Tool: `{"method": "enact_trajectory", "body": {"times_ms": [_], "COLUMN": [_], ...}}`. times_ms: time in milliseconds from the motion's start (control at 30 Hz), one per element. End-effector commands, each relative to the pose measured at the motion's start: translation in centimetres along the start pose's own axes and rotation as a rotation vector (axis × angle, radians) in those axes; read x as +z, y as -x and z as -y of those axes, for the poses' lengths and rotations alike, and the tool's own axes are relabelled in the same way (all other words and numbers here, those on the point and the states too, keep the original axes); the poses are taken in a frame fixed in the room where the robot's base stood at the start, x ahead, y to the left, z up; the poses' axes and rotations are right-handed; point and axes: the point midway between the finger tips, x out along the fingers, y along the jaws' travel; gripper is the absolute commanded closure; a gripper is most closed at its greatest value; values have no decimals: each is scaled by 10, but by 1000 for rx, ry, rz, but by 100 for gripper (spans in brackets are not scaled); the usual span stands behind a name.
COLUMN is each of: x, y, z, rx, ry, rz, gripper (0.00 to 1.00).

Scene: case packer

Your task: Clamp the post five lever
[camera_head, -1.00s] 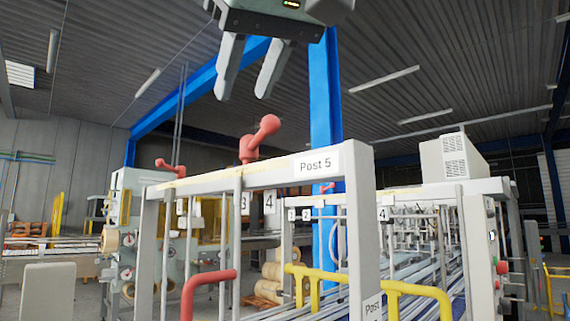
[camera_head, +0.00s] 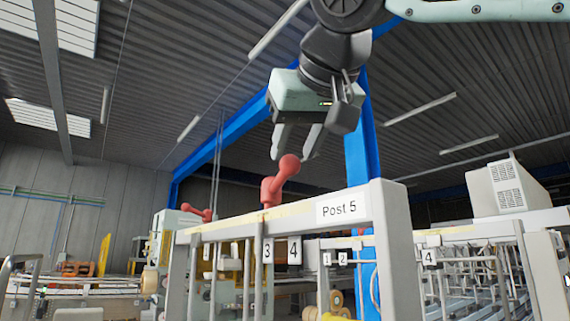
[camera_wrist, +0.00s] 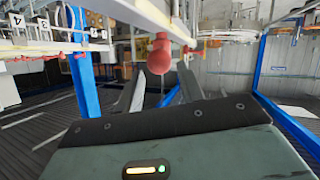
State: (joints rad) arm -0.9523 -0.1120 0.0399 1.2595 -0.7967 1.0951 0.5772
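The post five lever is a red lever with a round knob (camera_head: 279,181). It stands on the top beam of a grey frame labelled Post 5 (camera_head: 340,209). My gripper (camera_head: 293,157) points down just above the lever, its two grey fingers apart. In the head view the knob overlaps the lower ends of the fingers. In the wrist view the red lever (camera_wrist: 159,54) shows beyond and between the open fingers (camera_wrist: 160,90). Nothing is held, and I cannot tell whether a finger touches the knob.
The grey frame's right post (camera_head: 396,250) and top beam stand close below my gripper. A blue column (camera_head: 362,150) rises behind. A white box-shaped unit (camera_head: 503,197) stands at the right.

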Motion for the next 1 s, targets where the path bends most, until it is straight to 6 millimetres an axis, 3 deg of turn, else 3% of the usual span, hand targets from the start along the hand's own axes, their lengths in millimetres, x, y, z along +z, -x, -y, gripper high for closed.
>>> {"method": "enact_trajectory", "body": {"times_ms": [100, 333, 767, 900, 933, 1000], "x": [-3, -2, 0, 0, 0, 0], "y": [-23, -56, -67, -67, -67, -67], "z": [0, 0, 0, 0, 0, 0], "rx": [1, 1, 0, 0, 0, 0], "ry": [3, 2, 0, 0, 0, 0], "rz": [3, 2, 0, 0, 0, 0], "gripper": [62, 62, 62, 95, 100, 100]}}
